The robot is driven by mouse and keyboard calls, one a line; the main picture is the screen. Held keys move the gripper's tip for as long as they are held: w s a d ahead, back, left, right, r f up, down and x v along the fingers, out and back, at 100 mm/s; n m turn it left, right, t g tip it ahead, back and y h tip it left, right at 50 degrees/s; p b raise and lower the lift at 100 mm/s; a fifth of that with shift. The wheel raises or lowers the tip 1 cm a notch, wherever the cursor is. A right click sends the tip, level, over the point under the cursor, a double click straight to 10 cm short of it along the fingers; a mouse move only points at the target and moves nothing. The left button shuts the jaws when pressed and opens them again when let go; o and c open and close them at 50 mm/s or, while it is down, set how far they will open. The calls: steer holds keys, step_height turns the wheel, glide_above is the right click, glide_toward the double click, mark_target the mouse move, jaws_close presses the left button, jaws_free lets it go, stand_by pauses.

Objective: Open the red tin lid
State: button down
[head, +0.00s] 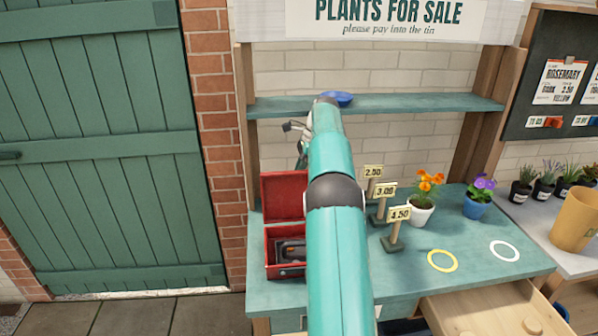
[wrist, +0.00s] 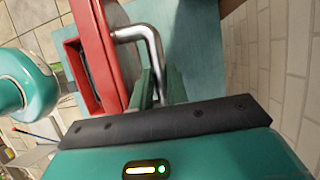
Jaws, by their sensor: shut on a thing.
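The red tin stands at the left end of the teal bench; its front wall (head: 268,262) and dark inside show in the head view. Its lid (head: 284,195) stands raised at the back, roughly upright. In the wrist view the red metal of the tin and lid (wrist: 122,22) is at upper left, with a bent silver handle (wrist: 146,38) beside it. My gripper (wrist: 155,84) is shut on the silver handle, its green fingers either side of the rod. In the head view my arm hides the gripper and the tin's right side.
Price signs (head: 394,228), an orange-flowered white pot (head: 421,212) and a purple-flowered blue pot (head: 478,205) stand to the right. A yellow ring (head: 442,268) and a white ring (head: 518,252) mark the bench. A shelf (head: 420,103) holding a blue dish (head: 338,98) runs above. A drawer (head: 490,312) is open.

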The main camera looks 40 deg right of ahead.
steer(key=shift+w+r, duration=0.1)
steer(key=shift+r, duration=0.2)
steer(key=c, duration=1.4)
jaws_free()
steer(key=shift+o, duration=0.2)
steer(key=shift+f, duration=0.1)
steer(key=shift+r, duration=1.7)
steer(key=s+a+r, duration=0.1)
steer(key=r, duration=0.1)
steer(key=s+a+r, duration=0.1)
steer(key=s+r, duration=0.1)
steer(key=s+a+r, duration=0.1)
steer(key=r, duration=0.1)
steer(key=shift+s+a+r, duration=0.1)
steer(key=shift+s+a, duration=0.05)
steer(key=shift+s, duration=0.2)
steer(key=s+a+r, duration=0.3)
steer(key=s+a, duration=0.1)
steer(key=s, duration=0.2)
steer(key=shift+s+a+r, duration=0.2)
steer(key=shift+s+a, duration=0.15)
steer(key=shift+s, duration=0.05)
